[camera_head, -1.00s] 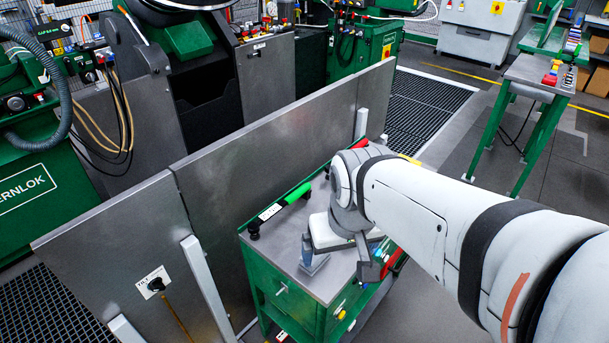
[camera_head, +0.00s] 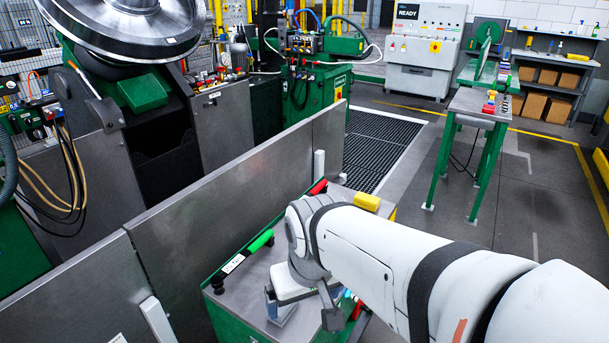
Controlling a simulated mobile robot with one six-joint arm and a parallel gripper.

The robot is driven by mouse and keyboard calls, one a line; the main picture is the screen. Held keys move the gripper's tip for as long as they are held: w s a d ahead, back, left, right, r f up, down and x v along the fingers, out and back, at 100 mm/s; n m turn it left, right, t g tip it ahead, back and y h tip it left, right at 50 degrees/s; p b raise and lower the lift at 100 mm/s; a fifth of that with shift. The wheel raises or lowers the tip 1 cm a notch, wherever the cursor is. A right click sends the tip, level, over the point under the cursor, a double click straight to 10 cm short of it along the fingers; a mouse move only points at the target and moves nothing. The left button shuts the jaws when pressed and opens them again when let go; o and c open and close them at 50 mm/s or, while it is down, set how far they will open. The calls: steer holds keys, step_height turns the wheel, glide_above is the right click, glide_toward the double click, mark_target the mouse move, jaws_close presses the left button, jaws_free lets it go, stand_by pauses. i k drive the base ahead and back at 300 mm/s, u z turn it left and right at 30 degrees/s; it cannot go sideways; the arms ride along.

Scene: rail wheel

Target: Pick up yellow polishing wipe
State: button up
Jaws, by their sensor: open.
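A yellow folded-looking item (camera_head: 367,202), which appears to be the polishing wipe, lies at the far right end of the green cart's grey top (camera_head: 243,289). My arm hides part of the cart top in front of it. My gripper (camera_head: 280,312) points down over the near left part of the cart top, well apart from the yellow item. It is open; its fingers are small and partly hidden by my wrist, and I see nothing held.
A green-and-black handled tool (camera_head: 247,252) lies along the cart's left edge. Red items (camera_head: 357,309) lie right of my gripper. Grey metal panels (camera_head: 215,215) stand behind the cart. A narrow green-legged bench (camera_head: 478,105) stands at the right, with open floor between.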

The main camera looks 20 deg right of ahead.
mark_target(364, 200)
steer(key=k, duration=0.55)
steer(key=z, duration=2.25)
steer(key=i, duration=3.3)
steer(key=u, duration=1)
